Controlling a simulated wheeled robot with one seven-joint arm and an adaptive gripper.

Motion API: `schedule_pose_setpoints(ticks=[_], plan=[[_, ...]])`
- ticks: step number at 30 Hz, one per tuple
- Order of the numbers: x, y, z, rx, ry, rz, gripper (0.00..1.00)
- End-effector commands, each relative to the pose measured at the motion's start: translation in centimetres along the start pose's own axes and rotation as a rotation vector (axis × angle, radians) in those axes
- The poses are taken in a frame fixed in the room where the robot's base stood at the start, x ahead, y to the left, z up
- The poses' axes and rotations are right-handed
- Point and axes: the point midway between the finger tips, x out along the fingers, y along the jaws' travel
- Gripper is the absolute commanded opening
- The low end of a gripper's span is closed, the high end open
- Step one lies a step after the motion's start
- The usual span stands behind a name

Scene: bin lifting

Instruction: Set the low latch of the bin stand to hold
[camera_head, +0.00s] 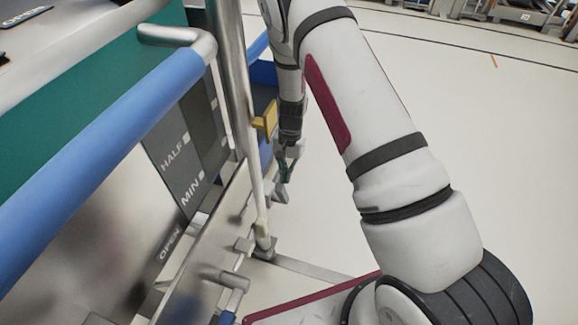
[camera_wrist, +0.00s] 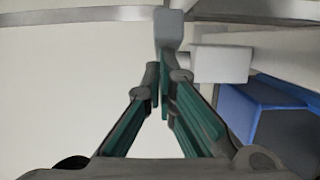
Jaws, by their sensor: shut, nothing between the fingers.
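The bin stand is on the left of the head view, with a tall metal post (camera_head: 234,80) and a dark panel marked HALF, MIN and OPEN (camera_head: 180,165). A yellow piece (camera_head: 270,119) sits on its side, beside my wrist. My gripper (camera_head: 282,190) points down just right of the stand, its fingers shut and empty. In the wrist view the closed fingertips (camera_wrist: 162,80) are close to a grey block (camera_wrist: 169,28) and a paler block (camera_wrist: 221,64) on the right. I cannot tell whether they touch. I cannot tell which part is the low latch or how it is set.
A blue padded rail (camera_head: 100,150) crosses the left foreground. Several metal brackets and bars, one of them a short round bar (camera_head: 225,278), stick out low on the stand. A blue part (camera_wrist: 255,115) stands right of my fingers. Pale open floor (camera_head: 480,130) lies right of my arm.

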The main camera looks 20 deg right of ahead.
Motion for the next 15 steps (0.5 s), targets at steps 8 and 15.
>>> schedule_pose_setpoints(ticks=[8, 15], plan=[[1.2, 0.1, 3.3, -0.001, -0.002, 0.001, 0.0], [2.4, 0.0, 5.1, 0.0, -0.001, 0.0, 0.0]])
